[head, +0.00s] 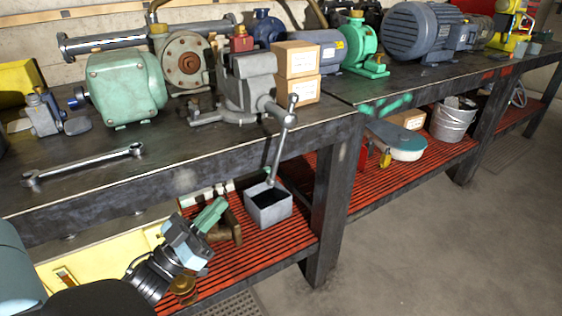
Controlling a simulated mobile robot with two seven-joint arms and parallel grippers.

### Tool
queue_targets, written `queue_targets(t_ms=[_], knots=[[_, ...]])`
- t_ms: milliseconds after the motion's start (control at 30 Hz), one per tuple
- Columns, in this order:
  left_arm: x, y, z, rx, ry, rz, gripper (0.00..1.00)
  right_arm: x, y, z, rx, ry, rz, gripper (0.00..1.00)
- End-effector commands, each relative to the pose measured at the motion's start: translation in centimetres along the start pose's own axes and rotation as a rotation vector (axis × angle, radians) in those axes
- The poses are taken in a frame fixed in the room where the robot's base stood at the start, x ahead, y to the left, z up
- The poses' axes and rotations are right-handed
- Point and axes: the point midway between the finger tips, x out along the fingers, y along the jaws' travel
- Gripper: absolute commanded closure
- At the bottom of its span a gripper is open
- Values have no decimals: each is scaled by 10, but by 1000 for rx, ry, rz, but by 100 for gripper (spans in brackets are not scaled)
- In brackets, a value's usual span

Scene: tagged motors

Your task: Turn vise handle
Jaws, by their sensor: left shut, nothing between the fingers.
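A grey bench vise (246,84) stands near the front edge of the workbench (180,175). Its handle (281,145) is a long bar that hangs steeply in front of the bench edge, leaning slightly, with a knob at its upper end. My left gripper (190,240) is at the lower left, below the bench top and in front of the lower shelf. It is shut and empty, well apart from the handle and to its lower left. My right gripper is not in view.
A wrench (85,166) lies on the bench left of the vise. A green motor (125,87) and stacked cardboard boxes (296,72) stand near the vise. A grey open box (268,206) sits on the red shelf (280,242) under the handle. The floor at right is clear.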

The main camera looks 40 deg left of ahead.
Motion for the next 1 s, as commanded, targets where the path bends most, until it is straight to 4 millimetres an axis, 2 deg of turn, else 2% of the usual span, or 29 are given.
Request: queue_targets(t_ms=[233,367,867,1000], knots=[[3,0,0,0,1,0,100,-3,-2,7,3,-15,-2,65],[16,0,-1,-1,4,2,100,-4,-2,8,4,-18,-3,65],[106,0,-1,1,4,0,100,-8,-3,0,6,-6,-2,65],[116,0,16,-1,1,-2,100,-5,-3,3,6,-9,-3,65]])
